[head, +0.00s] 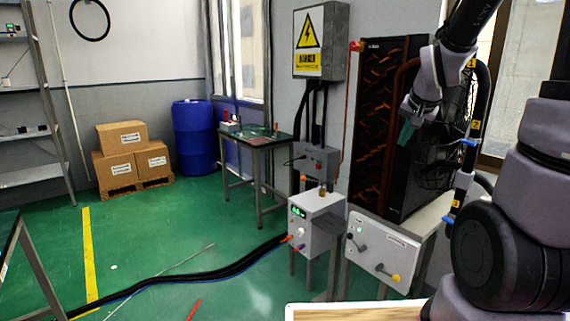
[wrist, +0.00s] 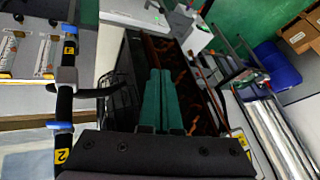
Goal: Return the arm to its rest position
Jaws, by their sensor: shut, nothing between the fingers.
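My gripper (head: 405,132) hangs at the upper right of the head view, in front of the black cabinet with orange-brown markings (head: 378,110). Its teal fingers point downward. In the wrist view my gripper (wrist: 160,75) shows its two teal fingers side by side and touching, with nothing between them. The same dark cabinet (wrist: 200,95) lies behind the fingers in that view. My arm is raised and bent at the right of the head view. The gripper appears apart from the cabinet.
A white control box (head: 317,222) and a white panel with levers (head: 382,250) stand below the gripper. A warning-sign box (head: 320,42) is on the wall. A small table (head: 255,138), blue barrel (head: 193,137) and cartons (head: 122,137) stand further back. Black cables (head: 190,278) cross the green floor.

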